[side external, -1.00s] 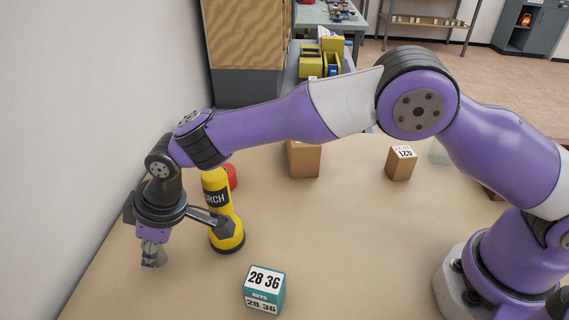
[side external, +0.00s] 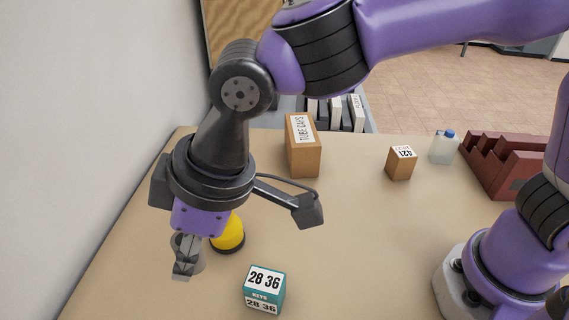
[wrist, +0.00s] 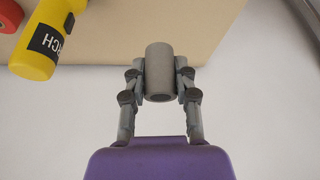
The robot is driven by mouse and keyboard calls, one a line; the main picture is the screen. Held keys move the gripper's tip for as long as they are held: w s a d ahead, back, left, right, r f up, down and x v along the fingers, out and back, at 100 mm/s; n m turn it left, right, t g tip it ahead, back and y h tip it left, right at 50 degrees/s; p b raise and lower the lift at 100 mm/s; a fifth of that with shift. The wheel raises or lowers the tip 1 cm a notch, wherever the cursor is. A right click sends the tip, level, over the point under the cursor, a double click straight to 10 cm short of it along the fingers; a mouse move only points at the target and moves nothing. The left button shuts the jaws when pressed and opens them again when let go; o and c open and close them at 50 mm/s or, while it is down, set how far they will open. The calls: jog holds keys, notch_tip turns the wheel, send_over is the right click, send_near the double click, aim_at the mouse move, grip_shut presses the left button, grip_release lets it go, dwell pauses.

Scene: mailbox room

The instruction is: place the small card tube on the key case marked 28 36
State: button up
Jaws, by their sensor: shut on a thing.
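The small card tube (wrist: 159,72) is a short grey cylinder with an open end, held between the two fingers of my gripper (wrist: 159,88) in the wrist view. In the side view my gripper (side external: 186,264) points down at the left, and the tube (side external: 199,262) shows partly behind the fingers. The key case (side external: 265,281) is a teal box with a white top marked 28 36. It stands at the front of the table, to the right of my gripper and apart from it.
A yellow torch (side external: 230,236) stands behind my gripper, mostly hidden; it shows in the wrist view (wrist: 44,45) near a red object (wrist: 9,16). A cardboard box marked TUBE CAPS (side external: 303,157), a small box marked 421 (side external: 401,165), a bottle (side external: 444,149) and a dark red rack (side external: 500,165) stand farther back.

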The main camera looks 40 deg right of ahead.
send_over(255, 281)
jog(key=f, duration=0.4)
jog(key=d+f, duration=0.1)
jog(key=f, duration=0.2)
jog(key=shift+s+f, duration=0.1)
jog(key=shift+s, duration=0.3)
jog(key=shift+f, duration=0.2)
jog(key=o, duration=0.8)
